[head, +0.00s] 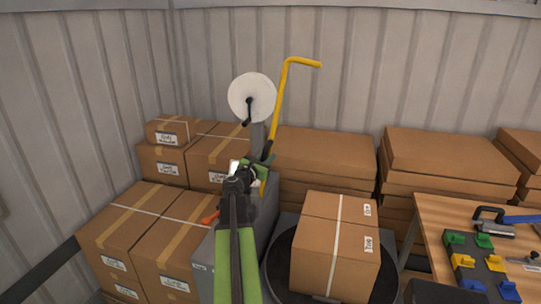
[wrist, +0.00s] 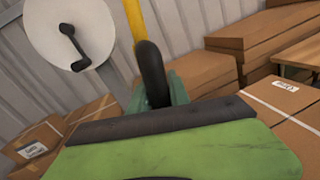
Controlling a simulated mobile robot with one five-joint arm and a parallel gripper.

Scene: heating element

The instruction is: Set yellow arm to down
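The yellow arm (head: 279,100) stands upright, leaning slightly right, with its top bent over to the right. Its lower end is black and meets a grey machine (head: 262,218) beside a white reel (head: 252,97) with a black crank. In the wrist view the yellow arm (wrist: 133,18) rises at the top, partly behind a dark curved part. My gripper (head: 241,172) is close to the lower end of the yellow arm, left of and below it in the head view. Its fingers are not clear, and I cannot tell whether it touches the arm.
Stacked cardboard boxes (head: 150,238) stand on the left, and more (head: 325,150) line the back wall. A taped box (head: 336,240) sits on a dark round platform at front right. A wooden table (head: 440,222) with tools and colored blocks is at the far right.

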